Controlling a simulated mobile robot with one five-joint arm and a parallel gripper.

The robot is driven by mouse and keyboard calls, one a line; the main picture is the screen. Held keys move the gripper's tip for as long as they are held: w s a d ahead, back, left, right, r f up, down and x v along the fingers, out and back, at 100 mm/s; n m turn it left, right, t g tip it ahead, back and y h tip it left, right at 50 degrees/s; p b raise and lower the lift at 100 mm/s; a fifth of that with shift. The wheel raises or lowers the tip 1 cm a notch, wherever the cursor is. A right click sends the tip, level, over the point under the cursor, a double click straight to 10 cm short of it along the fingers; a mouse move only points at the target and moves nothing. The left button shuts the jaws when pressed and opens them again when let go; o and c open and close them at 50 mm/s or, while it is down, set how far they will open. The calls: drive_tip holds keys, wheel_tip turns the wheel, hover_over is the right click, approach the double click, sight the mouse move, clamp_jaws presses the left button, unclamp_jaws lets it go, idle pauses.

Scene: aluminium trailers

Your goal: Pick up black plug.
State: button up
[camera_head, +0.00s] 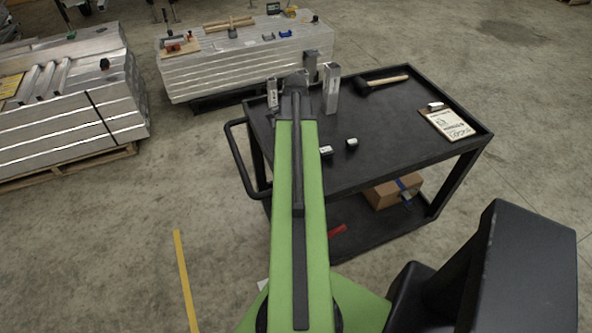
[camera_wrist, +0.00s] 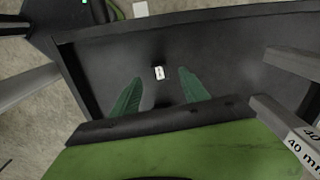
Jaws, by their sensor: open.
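Two small dark blocks with white tops, likely plugs, lie on the black cart top in the head view: one (camera_head: 326,152) beside my arm, the other (camera_head: 352,142) a little to its right. In the wrist view one small black plug (camera_wrist: 159,73) with a white label lies on the cart top; I cannot tell which of the two it is. My gripper (camera_wrist: 160,80) is open and empty. Its green fingers show on either side of the plug in the picture, apart from it. In the head view my arm's end is over the far left of the cart, fingers hidden.
Upright metal tubes (camera_head: 331,90) stand near my arm's end; one labelled 40 mm (camera_wrist: 290,125) is at right in the wrist view. A mallet (camera_head: 382,80) and a clipboard (camera_head: 447,124) lie on the cart (camera_head: 400,115). Its middle right is clear.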

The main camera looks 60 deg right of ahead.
drive_tip(key=shift+s+d+f+b, duration=0.1)
drive_tip(key=shift+f+b, duration=2.55)
drive_tip(key=shift+f, duration=0.55)
drive_tip(key=shift+r, duration=0.2)
clamp_jaws()
